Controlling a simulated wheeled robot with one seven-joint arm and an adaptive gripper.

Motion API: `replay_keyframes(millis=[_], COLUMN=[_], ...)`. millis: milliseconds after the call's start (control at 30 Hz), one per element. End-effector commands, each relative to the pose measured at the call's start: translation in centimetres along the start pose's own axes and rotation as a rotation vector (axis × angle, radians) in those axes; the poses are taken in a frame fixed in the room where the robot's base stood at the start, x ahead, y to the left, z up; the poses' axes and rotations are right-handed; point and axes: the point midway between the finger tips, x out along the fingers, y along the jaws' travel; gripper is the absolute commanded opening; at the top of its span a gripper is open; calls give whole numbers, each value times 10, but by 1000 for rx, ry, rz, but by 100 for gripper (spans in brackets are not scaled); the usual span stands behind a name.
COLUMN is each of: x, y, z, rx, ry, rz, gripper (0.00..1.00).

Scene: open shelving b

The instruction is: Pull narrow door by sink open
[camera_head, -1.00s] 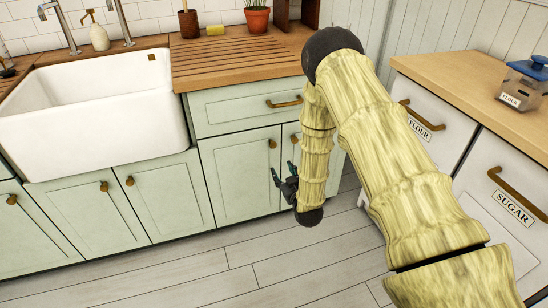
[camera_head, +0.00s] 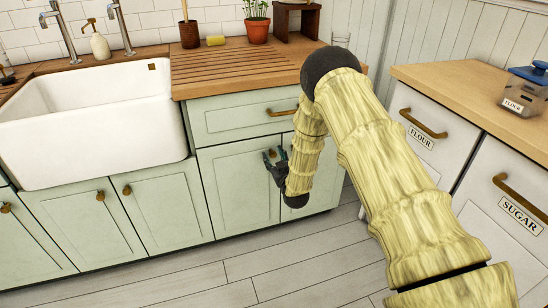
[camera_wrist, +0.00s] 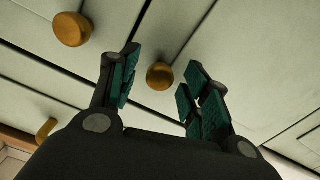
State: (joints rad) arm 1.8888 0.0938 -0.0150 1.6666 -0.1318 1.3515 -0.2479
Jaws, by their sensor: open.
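The narrow pale green door (camera_head: 238,190) stands right of the sink (camera_head: 95,120), under a drawer, and looks closed. My gripper (camera_head: 274,158) is in front of the door's upper right part, its fingers pointing at the cabinet front. It hides the door's knob in the head view. In the wrist view, a round brass knob (camera_wrist: 160,76) shows between the spread fingers of my open gripper (camera_wrist: 160,88), near the tips. I cannot tell whether they touch it. A second knob (camera_wrist: 72,29) is to its left, outside the fingers.
The drawer's brass handle (camera_head: 282,112) is just above my gripper; the wooden counter (camera_head: 225,75) overhangs it. Knobbed doors (camera_head: 85,225) lie under the sink. White flour (camera_head: 425,130) and sugar (camera_head: 505,195) drawers stand to the right. The floor (camera_head: 250,265) is clear.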

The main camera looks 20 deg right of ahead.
Motion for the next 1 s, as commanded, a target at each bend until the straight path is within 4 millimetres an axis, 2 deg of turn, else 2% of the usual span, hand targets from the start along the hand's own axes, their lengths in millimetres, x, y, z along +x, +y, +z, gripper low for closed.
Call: replay_keyframes(millis=[200, 467, 733, 1000], x=[11, 12, 12, 11], y=[0, 0, 0, -1], z=[0, 0, 0, 0], rx=[0, 0, 0, 0], ry=[0, -1, -1, -2], rz=[0, 0, 0, 2], gripper=[47, 47, 0, 0])
